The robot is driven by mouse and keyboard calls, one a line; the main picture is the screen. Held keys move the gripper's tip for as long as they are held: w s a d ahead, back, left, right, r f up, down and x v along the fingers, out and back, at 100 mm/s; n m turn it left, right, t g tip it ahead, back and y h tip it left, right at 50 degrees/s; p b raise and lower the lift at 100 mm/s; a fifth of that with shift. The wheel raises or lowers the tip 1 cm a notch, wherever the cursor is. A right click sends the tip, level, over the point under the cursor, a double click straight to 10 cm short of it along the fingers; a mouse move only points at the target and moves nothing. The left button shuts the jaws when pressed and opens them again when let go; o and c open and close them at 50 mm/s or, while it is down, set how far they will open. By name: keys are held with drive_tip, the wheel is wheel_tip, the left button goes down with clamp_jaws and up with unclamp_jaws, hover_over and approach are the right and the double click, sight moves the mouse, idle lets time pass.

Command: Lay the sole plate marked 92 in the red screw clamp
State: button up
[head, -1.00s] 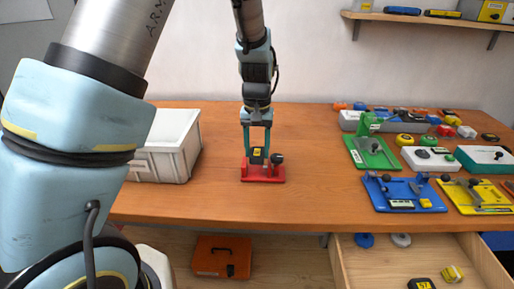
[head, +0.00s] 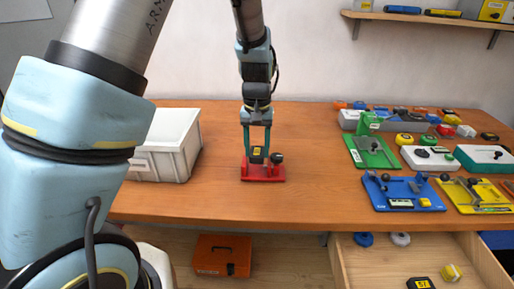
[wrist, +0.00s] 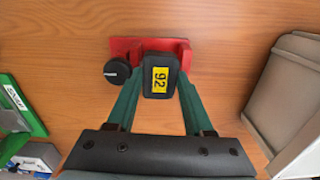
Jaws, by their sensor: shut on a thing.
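The sole plate marked 92 (wrist: 160,78) is a small black block with a yellow label that reads 92. My gripper (wrist: 158,88) is shut on it, one green finger on each side. In the head view the plate (head: 257,154) is between the fingertips of my gripper (head: 257,150). The red screw clamp (head: 262,174) sits on the bench right under the plate. In the wrist view the red clamp (wrist: 150,43) shows behind the plate, with its black knob (wrist: 117,71) to the left. I cannot tell whether the plate touches the clamp.
A white bin (head: 168,145) stands to the left. Green (head: 372,152), blue (head: 403,194) and yellow (head: 478,197) clamps are to the right. An open drawer (head: 420,250) juts out below. The bench around the red clamp is clear.

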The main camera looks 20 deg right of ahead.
drive_tip(key=shift+f, duration=0.4)
idle(0.6)
drive_tip(key=o, duration=1.2)
drive_tip(key=shift+c, duration=0.6)
drive_tip(key=shift+o, duration=0.9)
drive_tip(key=shift+s+d, duration=0.1)
drive_tip(key=shift+r, duration=0.1)
